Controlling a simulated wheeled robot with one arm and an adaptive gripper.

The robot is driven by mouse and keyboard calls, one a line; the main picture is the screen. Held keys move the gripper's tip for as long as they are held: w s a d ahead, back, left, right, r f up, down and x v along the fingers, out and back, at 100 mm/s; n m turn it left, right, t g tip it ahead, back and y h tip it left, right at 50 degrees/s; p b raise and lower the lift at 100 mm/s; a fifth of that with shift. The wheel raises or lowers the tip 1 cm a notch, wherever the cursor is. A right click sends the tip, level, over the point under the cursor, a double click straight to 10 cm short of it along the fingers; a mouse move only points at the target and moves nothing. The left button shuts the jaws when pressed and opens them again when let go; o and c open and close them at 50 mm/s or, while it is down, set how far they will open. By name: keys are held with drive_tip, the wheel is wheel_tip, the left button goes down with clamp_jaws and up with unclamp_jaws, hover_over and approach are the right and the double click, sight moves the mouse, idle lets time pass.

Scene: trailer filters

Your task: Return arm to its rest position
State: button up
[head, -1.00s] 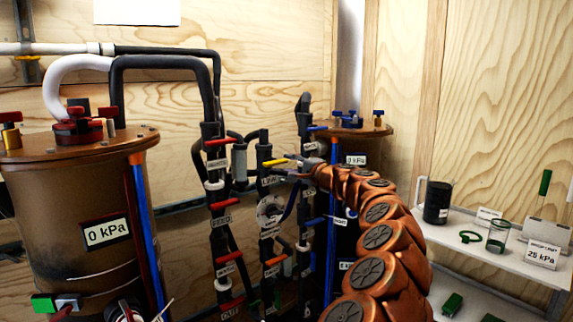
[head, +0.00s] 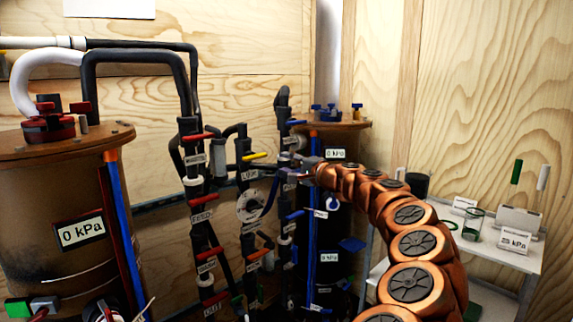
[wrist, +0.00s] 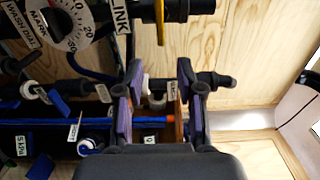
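My copper-coloured segmented arm (head: 415,245) rises from the bottom right of the head view and bends left. My gripper (head: 303,163) is at its end, small, in front of the dark pipes and beside the right tank. In the wrist view my gripper (wrist: 160,85) has its two dark purple fingers apart. Nothing is held between them; a white fitting and a small label show in the gap behind. The yellow valve handle (head: 256,156) is left of my gripper and apart from it; a yellow piece also shows at the top of the wrist view (wrist: 160,22).
A brown tank (head: 60,210) reading 0 kPa stands at left. Dark valve pipes (head: 195,200) fill the middle. A second tank (head: 340,125) stands behind my arm. A white shelf (head: 490,258) at right holds a glass jar (head: 473,225) and a black canister (head: 417,185), partly hidden by my arm.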

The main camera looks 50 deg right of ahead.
idle(0.4)
